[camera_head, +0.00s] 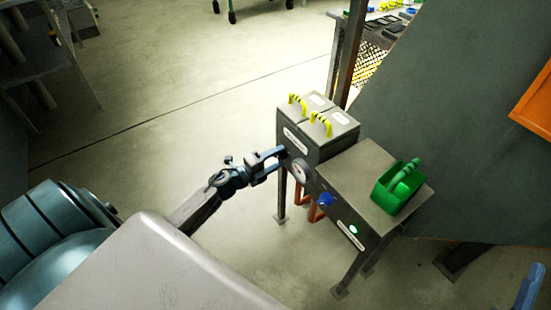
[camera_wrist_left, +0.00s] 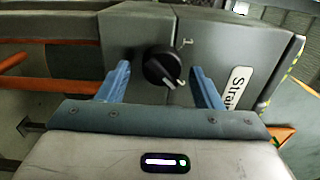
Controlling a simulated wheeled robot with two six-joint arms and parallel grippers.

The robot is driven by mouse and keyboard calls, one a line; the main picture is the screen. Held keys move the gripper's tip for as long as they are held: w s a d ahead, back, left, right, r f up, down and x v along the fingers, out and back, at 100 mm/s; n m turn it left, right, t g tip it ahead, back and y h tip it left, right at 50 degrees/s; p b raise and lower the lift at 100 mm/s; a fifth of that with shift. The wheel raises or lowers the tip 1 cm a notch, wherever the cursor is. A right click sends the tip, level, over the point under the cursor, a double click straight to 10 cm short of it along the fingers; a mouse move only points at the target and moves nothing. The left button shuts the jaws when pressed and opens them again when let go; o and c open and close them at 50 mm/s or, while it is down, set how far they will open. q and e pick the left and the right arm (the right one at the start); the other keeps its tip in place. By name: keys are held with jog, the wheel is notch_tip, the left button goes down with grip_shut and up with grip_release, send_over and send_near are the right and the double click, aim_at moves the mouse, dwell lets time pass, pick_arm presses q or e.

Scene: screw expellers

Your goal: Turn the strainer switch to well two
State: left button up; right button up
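The strainer switch is a round black knob (camera_wrist_left: 160,67) on a grey panel in the left wrist view, with a pale pointer mark at its lower right. A white label (camera_wrist_left: 238,87) beginning "Strai" is to its right. My left gripper (camera_wrist_left: 161,80) is open, its blue fingers on either side of the knob; contact cannot be told. A blue finger of my right gripper (camera_head: 530,287) shows at the lower right edge.
Beside the strainer box, a lower grey box (camera_head: 362,172) carries a green bin (camera_head: 390,205), a blue knob (camera_head: 325,199) and a lit green button (camera_head: 353,230). A round dial (camera_head: 300,171) is near my left gripper. Yellow handles (camera_head: 320,123) top the strainer box. Open floor lies left.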

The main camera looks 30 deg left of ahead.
pick_arm(q)
jog(key=v, duration=1)
jog(key=shift+s, duration=0.35)
pick_arm(e)
jog(key=shift+r, duration=0.15)
pick_arm(q)
jog(key=shift+a, duration=0.1)
pick_arm(e)
jog(key=shift+s, duration=0.1)
